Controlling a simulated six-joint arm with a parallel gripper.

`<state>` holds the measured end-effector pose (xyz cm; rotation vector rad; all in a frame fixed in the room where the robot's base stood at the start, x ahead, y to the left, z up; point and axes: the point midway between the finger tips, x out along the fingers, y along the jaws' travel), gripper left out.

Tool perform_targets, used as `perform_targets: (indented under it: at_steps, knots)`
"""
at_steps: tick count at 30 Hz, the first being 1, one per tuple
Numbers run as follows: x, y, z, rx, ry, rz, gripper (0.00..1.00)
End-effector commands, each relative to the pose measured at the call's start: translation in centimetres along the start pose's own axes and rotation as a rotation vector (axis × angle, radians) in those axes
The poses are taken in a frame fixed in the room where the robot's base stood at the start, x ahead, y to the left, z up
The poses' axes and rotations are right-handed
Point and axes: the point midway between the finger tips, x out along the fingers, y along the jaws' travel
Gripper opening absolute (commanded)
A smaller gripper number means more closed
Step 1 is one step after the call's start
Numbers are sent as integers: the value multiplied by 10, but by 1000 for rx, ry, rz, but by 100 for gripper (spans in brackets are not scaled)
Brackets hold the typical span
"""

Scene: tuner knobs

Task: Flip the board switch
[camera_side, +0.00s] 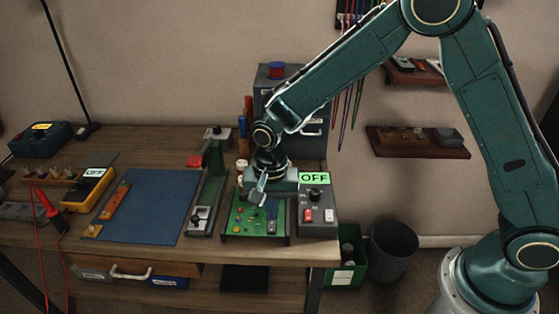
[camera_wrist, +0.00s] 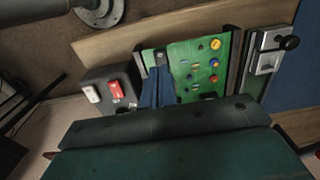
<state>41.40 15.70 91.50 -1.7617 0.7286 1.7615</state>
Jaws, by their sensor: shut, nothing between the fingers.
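The green circuit board (camera_side: 238,226) lies on the bench in a dark frame, with several coloured knobs and small parts. It also shows in the wrist view (camera_wrist: 205,48). My gripper (camera_side: 260,200) is above the board, pointing down. Its blue-grey fingers (camera_wrist: 158,75) are together and empty in the wrist view, overlapping the area beside the dark part. I cannot tell whether they touch it.
A dark control box (camera_side: 318,198) with red and white rockers and a green OFF sign (camera_side: 314,178) stands right of the board. A lever fixture (camera_side: 204,205) stands left, then a blue mat (camera_side: 150,208). A yellow meter (camera_side: 92,187) sits further left. The bench front edge is close.

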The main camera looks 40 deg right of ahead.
Motion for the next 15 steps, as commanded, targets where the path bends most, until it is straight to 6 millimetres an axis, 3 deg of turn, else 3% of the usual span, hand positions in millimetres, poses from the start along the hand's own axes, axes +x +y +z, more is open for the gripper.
perform_targets:
  at_steps: [9,15]
  knots:
    - [-58,-1,-1,2,4,-7,0]
    - [-86,-1,-1,2,4,-6,0]
